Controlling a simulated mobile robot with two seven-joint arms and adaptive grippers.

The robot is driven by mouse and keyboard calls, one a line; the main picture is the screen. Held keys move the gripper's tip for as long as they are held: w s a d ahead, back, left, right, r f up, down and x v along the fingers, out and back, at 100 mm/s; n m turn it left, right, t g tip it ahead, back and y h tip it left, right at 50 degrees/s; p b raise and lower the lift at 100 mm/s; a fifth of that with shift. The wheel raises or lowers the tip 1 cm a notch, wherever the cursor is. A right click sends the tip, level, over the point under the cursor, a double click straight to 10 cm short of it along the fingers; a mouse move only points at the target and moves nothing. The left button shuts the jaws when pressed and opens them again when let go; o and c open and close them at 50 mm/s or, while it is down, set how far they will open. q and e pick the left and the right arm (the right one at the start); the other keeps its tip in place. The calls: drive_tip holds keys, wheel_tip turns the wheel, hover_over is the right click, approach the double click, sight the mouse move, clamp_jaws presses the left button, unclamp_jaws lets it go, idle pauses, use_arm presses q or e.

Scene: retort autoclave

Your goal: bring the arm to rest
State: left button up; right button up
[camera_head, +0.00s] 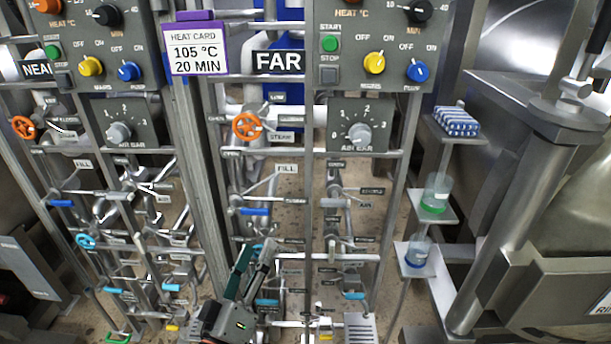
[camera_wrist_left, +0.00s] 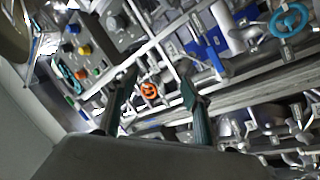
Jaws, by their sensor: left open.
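My left gripper (camera_head: 254,258) comes up from the bottom centre of the head view, in front of the lower pipes of the FAR panel. Its two dark green fingers stand apart with nothing between them. In the left wrist view the open gripper (camera_wrist_left: 158,88) shows both fingers, with pipes and an orange wheel beyond them. I cannot tell how close the fingers are to the pipework. My right gripper is in neither view.
The FAR control panel (camera_head: 375,75) and NEAR panel (camera_head: 95,72) stand over dense pipes and valve handles. A purple-framed heat card (camera_head: 195,48) hangs between them. Small shelves at right hold a striped blue pack (camera_head: 457,121) and two jars. A large steel vessel (camera_head: 570,240) stands further right.

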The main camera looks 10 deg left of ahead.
use_arm(q)
drive_tip(key=s+f+m+g, duration=0.3)
drive_tip(key=s+f+m, duration=0.1)
drive_tip(key=f, duration=0.6)
drive_tip(key=s+f+m+g, duration=0.3)
drive_tip(key=s+f+g, duration=0.1)
drive_tip(key=f, duration=0.6)
drive_tip(key=s+f+m+g+h, duration=0.1)
drive_tip(key=s+f+m+g, duration=0.2)
drive_tip(key=f, duration=0.7)
drive_tip(key=s+m, duration=0.1)
drive_tip(key=s, duration=0.1)
drive_tip(key=shift+s+a+f+m, duration=0.2)
drive_tip(key=shift+s+m, duration=0.1)
drive_tip(key=shift+s, duration=0.1)
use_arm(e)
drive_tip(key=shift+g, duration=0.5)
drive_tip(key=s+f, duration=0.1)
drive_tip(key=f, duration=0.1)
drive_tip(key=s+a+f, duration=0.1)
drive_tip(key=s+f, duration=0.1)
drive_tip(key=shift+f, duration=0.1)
use_arm(q)
drive_tip(key=shift+d, duration=0.1)
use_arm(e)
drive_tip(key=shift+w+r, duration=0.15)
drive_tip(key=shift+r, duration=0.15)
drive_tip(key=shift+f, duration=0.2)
